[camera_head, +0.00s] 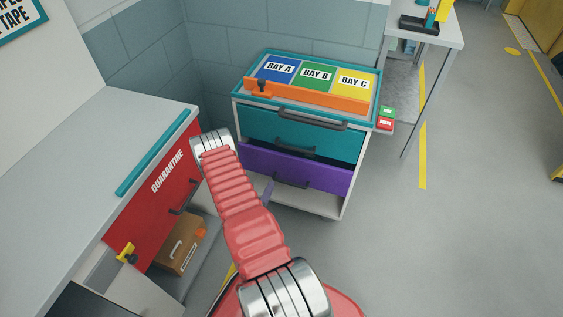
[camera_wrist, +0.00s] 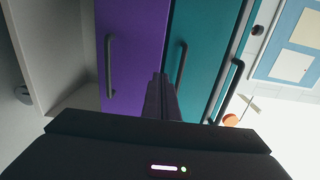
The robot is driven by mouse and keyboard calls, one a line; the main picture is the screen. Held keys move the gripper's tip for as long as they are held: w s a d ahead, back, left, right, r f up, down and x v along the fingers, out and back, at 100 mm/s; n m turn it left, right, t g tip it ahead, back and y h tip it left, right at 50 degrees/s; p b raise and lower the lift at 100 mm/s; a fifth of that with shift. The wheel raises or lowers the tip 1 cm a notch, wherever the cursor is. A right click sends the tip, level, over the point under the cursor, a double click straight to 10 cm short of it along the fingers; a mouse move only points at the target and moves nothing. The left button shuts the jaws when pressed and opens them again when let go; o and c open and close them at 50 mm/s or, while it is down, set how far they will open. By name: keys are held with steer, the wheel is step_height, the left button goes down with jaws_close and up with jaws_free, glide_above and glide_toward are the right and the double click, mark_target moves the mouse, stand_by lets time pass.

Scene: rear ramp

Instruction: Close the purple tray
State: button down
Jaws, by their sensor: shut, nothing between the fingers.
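The purple tray (camera_head: 315,174) is the lowest drawer of the cabinet in the head view. Its front stands out a little beyond the teal drawers (camera_head: 262,122) above it, so it is partly open. It has a dark bar handle (camera_head: 291,181). In the wrist view the purple tray (camera_wrist: 140,45) appears sideways, left of the teal front, with its handle (camera_wrist: 109,65) clear. My gripper (camera_wrist: 159,77) is shut and empty. Its tips overlap the border between purple and teal in that view; I cannot tell whether they touch.
The cabinet top holds BAY A, B and C panels (camera_head: 316,73) behind an orange bar (camera_head: 307,97). A bench with a red QUARANTINE drawer (camera_head: 170,190) stands left, with a cardboard box (camera_head: 180,243) below. A table (camera_head: 440,30) stands at back right.

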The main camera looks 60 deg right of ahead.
mark_target(284, 157)
steer(key=shift+d, duration=0.1)
steer(key=d, duration=0.4)
steer(key=w+d, duration=0.1)
steer(key=d, duration=0.4)
steer(key=w+d, duration=0.1)
steer(key=d, duration=0.3)
steer(key=shift+d, duration=0.3)
steer(key=shift+w, duration=0.1)
